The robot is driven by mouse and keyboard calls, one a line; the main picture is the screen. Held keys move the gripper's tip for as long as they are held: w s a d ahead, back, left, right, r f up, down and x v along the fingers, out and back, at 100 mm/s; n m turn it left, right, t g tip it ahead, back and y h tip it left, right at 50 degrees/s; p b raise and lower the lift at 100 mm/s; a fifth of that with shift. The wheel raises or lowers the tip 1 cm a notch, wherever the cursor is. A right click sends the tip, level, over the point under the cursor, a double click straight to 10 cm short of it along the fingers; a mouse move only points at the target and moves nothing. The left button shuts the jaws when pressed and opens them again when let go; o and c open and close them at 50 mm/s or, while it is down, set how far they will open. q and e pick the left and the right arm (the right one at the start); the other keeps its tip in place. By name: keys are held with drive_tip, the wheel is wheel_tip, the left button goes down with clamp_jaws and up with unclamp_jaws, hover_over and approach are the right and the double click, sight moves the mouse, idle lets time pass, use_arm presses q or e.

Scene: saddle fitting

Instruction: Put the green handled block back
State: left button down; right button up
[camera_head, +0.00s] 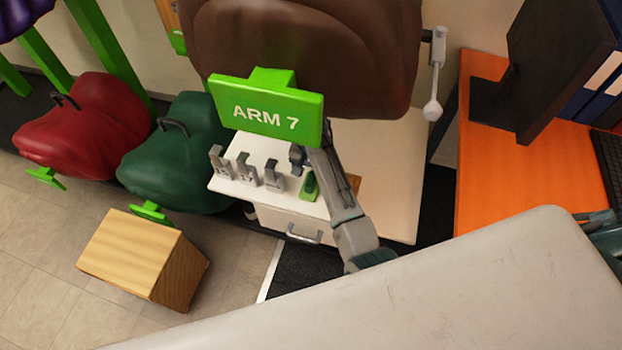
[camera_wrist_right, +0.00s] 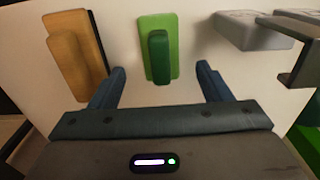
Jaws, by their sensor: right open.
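The green handled block (camera_wrist_right: 172,30) is a flat light-green plate with a darker green upright handle. It lies on the white top of a drawer unit (camera_head: 290,208), and it also shows in the head view (camera_head: 309,188). My right gripper (camera_wrist_right: 161,70) is open and empty, its two fingers apart on either side of the green handle's line; the block appears beyond the fingertips, and contact cannot be told. In the head view my right gripper (camera_head: 298,158) is partly hidden by the green "ARM 7" sign (camera_head: 267,109). My left gripper is not in view.
Several grey handled blocks (camera_head: 246,170) stand left of the green one. An orange-brown block (camera_wrist_right: 77,45) lies on its other side. A brown saddle (camera_head: 300,50) hangs above. A wooden box (camera_head: 130,250) stands lower left; an orange desk (camera_head: 510,185) is at right.

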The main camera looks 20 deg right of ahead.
sight(311, 179)
wheel_tip(311, 179, up, 6)
